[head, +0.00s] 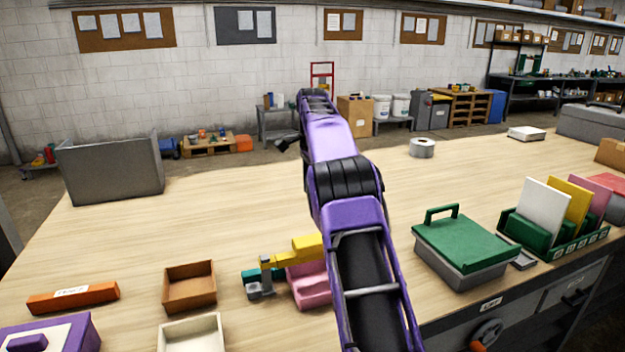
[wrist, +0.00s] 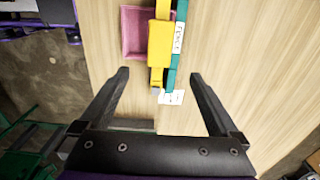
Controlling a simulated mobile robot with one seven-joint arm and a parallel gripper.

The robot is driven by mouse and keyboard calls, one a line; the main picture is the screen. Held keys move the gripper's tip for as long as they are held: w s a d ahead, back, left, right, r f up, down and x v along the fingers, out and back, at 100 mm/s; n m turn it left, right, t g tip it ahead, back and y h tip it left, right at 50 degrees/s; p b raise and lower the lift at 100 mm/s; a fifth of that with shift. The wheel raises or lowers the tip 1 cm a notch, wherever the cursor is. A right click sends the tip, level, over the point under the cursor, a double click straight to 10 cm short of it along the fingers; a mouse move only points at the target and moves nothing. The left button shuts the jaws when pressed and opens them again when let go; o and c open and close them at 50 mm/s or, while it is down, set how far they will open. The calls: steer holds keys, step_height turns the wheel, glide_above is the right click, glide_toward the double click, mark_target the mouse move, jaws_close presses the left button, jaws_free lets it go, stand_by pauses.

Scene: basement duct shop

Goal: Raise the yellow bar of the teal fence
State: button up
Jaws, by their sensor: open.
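The teal fence (wrist: 176,65) runs lengthwise in the wrist view, with a white label on it. The yellow bar (wrist: 159,45) lies along its left side. In the head view the yellow bar (head: 305,245) and a bit of the teal fence (head: 254,275) show left of my arm, which hides their right part. A pink box (wrist: 133,32) is beside the bar; it also shows in the head view (head: 310,288). My gripper (wrist: 160,73) is open and empty. In the wrist view its fingers are spread to either side of the bar's near end. Contact cannot be told.
Small brown (head: 190,288) and cream (head: 192,335) trays and an orange bar (head: 73,297) lie left of the fence. A green-lidded box (head: 465,245) and a green rack of panels (head: 555,240) stand to the right. A grey bin (head: 110,170) is at the far left. The middle bench is mostly clear.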

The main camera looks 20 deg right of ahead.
steer(key=shift+r, duration=1.15)
